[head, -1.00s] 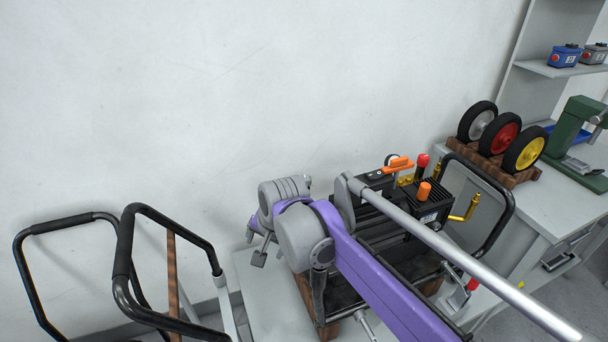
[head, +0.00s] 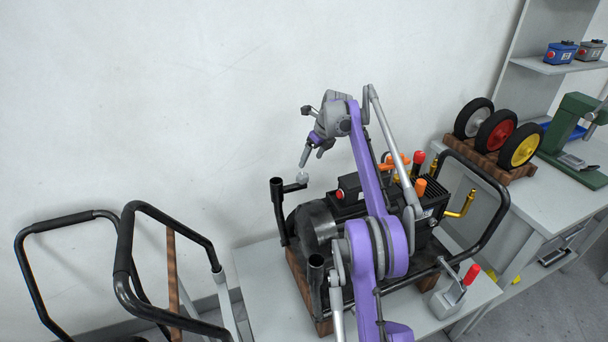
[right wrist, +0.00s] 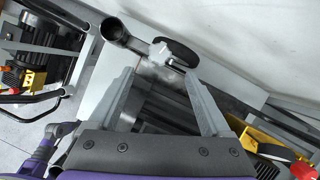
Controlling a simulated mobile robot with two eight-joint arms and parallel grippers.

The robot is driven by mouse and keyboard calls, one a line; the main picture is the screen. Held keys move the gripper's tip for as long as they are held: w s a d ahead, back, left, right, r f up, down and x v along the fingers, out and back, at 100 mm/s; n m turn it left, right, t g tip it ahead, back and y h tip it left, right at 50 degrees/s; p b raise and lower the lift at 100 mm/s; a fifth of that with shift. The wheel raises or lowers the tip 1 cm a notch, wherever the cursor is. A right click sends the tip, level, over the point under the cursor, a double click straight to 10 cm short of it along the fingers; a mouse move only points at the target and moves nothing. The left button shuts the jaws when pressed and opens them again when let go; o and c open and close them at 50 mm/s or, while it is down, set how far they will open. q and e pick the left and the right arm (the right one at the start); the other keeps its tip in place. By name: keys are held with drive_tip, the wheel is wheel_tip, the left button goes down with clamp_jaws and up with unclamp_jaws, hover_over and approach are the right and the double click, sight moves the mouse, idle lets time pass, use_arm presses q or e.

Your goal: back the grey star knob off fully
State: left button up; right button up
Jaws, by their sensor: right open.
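The grey star knob (head: 302,177) is a small light grey shape on the side of a black upright tube socket (head: 279,205) at the left end of the machine. It also shows in the right wrist view (right wrist: 158,48), beside the round tube mouth and in front of a dark round shape. My right gripper (head: 313,157) is above the knob in the head view. In the right wrist view its fingers (right wrist: 160,78) are apart and empty, with the knob just beyond their tips. I see no contact. My left gripper is not in view.
The machine has a dark drum, a black motor housing (head: 348,206), orange and red levers and a black tube handle (head: 490,190). Another black handle frame (head: 125,255) stands at left. Wheels on a wooden rack (head: 495,160) stand at back right. Bare wall lies behind.

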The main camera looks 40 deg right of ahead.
sight(303, 175)
drive_tip(key=x, duration=0.9)
drive_tip(key=shift+w+f+b, duration=0.1)
drive_tip(key=shift+f+b, duration=0.2)
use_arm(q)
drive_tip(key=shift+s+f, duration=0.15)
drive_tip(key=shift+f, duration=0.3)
use_arm(e)
clamp_jaws()
drive_tip(key=shift+r+n+p, duration=0.2)
drive_tip(key=shift+n+p, duration=0.4)
drive_tip(key=shift+p, duration=0.05)
drive_tip(key=n+y+p, duration=0.1)
drive_tip(key=n, duration=0.1)
drive_tip(key=n+p, duration=0.2)
drive_tip(key=shift+w+d+r+g+y, duration=0.1)
drive_tip(key=shift+w+d+g+y, duration=0.1)
drive_tip(key=shift+g+y, duration=0.15)
drive_tip(key=shift+n+y+p, duration=0.45)
drive_tip(key=shift+n+p, duration=0.15)
drive_tip(key=shift+n, duration=0.4)
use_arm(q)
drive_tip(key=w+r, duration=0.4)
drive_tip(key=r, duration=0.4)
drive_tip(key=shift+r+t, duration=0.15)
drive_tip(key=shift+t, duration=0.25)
use_arm(e)
drive_tip(key=shift+f+n+g, duration=0.25)
drive_tip(key=shift+n+g, duration=0.2)
drive_tip(key=shift+n, duration=0.35)
